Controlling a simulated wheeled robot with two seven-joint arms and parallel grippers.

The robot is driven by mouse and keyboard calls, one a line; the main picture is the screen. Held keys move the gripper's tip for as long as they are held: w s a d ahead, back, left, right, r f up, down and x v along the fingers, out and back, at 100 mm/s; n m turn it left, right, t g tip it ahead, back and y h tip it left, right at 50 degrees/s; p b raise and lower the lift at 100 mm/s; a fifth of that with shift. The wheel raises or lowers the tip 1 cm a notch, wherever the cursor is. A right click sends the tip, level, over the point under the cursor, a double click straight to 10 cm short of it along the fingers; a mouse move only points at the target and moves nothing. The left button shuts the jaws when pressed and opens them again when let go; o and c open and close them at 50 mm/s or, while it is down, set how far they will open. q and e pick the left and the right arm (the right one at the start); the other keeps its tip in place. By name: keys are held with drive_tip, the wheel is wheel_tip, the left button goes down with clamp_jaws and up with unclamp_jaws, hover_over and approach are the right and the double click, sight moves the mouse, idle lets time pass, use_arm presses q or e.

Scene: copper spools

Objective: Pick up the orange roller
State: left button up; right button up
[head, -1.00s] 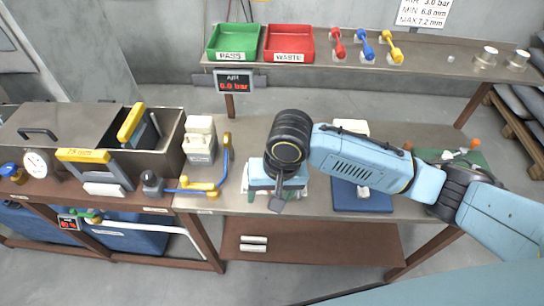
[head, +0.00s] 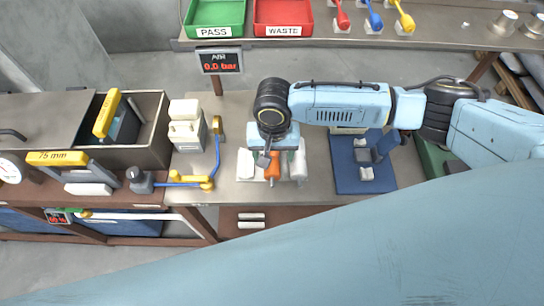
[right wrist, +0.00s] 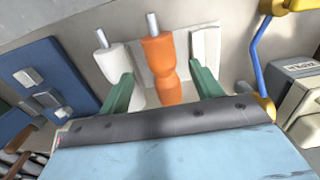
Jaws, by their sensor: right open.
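The orange roller (right wrist: 160,68) stands between the two green fingers of my right gripper (right wrist: 162,88) in the right wrist view, its metal pin pointing up in the picture. The gripper is open, with gaps on both sides of the roller. In the head view, my right gripper (head: 271,156) is over the bench, and the orange roller (head: 272,169) shows partly below it. A white roller (right wrist: 113,62) stands close by on the left in the wrist view, partly behind the left finger; I cannot tell whether they touch. My left gripper is not in view.
A white block (right wrist: 206,44) is beside the right finger. A blue tray (head: 372,182) with grey blocks lies right of the gripper in the head view. A blue pipe with yellow fittings (head: 207,182) and a beige canister (head: 186,133) are left. Green (head: 207,15) and red (head: 283,14) bins are behind.

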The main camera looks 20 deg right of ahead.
sight(272, 163)
drive_tip(key=f, duration=0.4)
drive_tip(key=shift+s+a, duration=0.1)
drive_tip(key=shift+a, duration=0.1)
drive_tip(key=shift+f, duration=0.3)
drive_tip(key=c, duration=0.8)
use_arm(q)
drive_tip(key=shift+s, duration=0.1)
use_arm(e)
drive_tip(key=c, duration=0.4)
